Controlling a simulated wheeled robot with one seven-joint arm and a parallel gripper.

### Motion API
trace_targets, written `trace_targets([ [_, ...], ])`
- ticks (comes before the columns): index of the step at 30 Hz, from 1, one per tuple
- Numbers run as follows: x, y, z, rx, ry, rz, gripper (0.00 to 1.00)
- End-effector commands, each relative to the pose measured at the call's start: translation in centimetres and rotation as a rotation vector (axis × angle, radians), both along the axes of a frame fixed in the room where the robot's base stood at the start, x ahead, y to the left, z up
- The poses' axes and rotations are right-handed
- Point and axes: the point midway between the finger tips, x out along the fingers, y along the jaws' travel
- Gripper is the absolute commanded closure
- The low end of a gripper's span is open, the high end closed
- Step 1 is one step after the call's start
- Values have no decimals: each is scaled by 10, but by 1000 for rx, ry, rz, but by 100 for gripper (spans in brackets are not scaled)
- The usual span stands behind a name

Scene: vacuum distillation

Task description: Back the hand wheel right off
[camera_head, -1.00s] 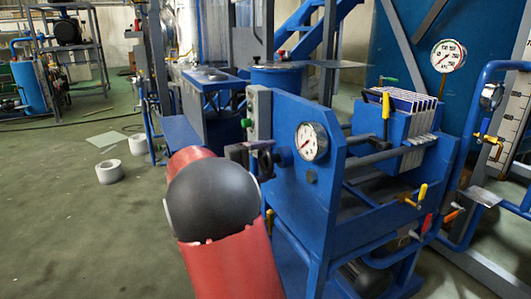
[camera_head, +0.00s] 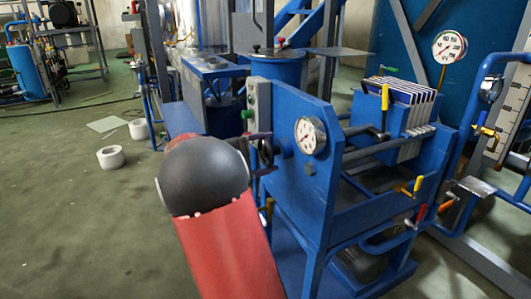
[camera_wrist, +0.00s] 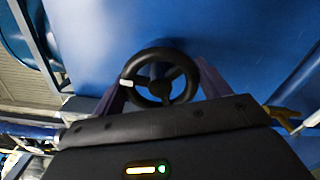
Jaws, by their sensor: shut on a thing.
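The hand wheel (camera_wrist: 185,94) is a small black ring with spokes and a white mark on its left rim. It sits in front of the blue panel of the press frame, beside the pressure gauge. In the head view it is a dark shape (camera_head: 266,153), partly hidden by my arm and gripper. My gripper (camera_wrist: 163,80) has its purple fingers on the left and right sides of the wheel and is shut on it. The wrist view does not show clearly how far the wheel stands from the panel.
A round gauge (camera_head: 310,135) is just right of the wheel. A grey switch box (camera_head: 259,108) with a green button is above it. Filter plates (camera_head: 408,105) and yellow-handled valves (camera_head: 418,184) are farther right. Open floor (camera_head: 70,215) lies left, with white rings (camera_head: 111,157) on it.

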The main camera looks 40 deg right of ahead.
Motion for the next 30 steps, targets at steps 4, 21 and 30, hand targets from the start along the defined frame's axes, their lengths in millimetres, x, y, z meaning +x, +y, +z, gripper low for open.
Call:
trace_targets([
  [4,0,1,-1,1,2,1,18],
  [21,5,18,-1,1,-1,4,3],
  [30,16,65,-1,0,0,3,3],
])
